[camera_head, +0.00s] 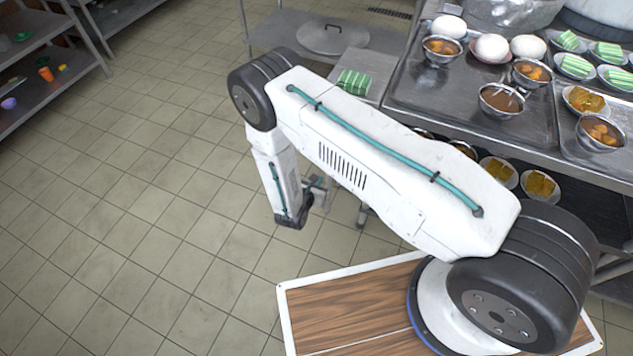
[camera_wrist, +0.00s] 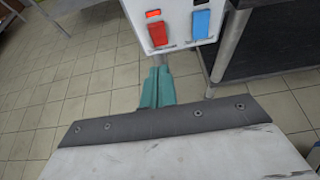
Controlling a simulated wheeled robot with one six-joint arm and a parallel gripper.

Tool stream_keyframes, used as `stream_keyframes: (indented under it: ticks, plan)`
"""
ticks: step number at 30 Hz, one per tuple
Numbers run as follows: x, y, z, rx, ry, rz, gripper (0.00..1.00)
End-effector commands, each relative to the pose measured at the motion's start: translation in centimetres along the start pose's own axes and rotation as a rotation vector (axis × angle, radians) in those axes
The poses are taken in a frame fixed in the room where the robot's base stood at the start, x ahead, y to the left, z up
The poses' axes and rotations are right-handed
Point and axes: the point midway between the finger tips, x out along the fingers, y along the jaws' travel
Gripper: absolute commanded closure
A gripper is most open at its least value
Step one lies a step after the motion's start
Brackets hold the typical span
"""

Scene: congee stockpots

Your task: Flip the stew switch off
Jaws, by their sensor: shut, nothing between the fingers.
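A white switch box (camera_wrist: 176,16) is at the top of the wrist view. It carries a red switch (camera_wrist: 158,33) on the left and a blue switch (camera_wrist: 201,24) on the right. A small red light (camera_wrist: 153,13) glows above the red switch. The labels are too blurred to tell which one is the stew switch. My gripper (camera_wrist: 158,74) has teal fingers that are shut and empty. Their tips appear just below the red switch in the picture; I cannot tell whether they touch anything. In the head view, my arm hides the switch box.
A steel counter (camera_head: 404,78) with bowls of food, white buns and green striped pieces stands at the right. A low steel shelf with a round lid (camera_head: 332,38) is behind. Shelving (camera_head: 40,70) stands at the far left. The tiled floor (camera_head: 130,200) between is clear.

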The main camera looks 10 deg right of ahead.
Motion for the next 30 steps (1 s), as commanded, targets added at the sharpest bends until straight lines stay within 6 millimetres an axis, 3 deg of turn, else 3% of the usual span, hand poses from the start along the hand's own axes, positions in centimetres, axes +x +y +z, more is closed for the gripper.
stream_keyframes:
  ticks: [6, 12, 18, 30]
  plan:
    - [5.0, -0.1, 0.0, 0.003, 0.0, -0.003, 1.0]
    - [7.9, -0.1, 1.2, 0.003, 0.0, -0.002, 1.0]
    - [9.1, 0.0, 2.0, 0.001, 0.0, -0.001, 1.0]
    - [9.2, 0.1, 2.1, -0.001, 0.002, 0.002, 1.0]
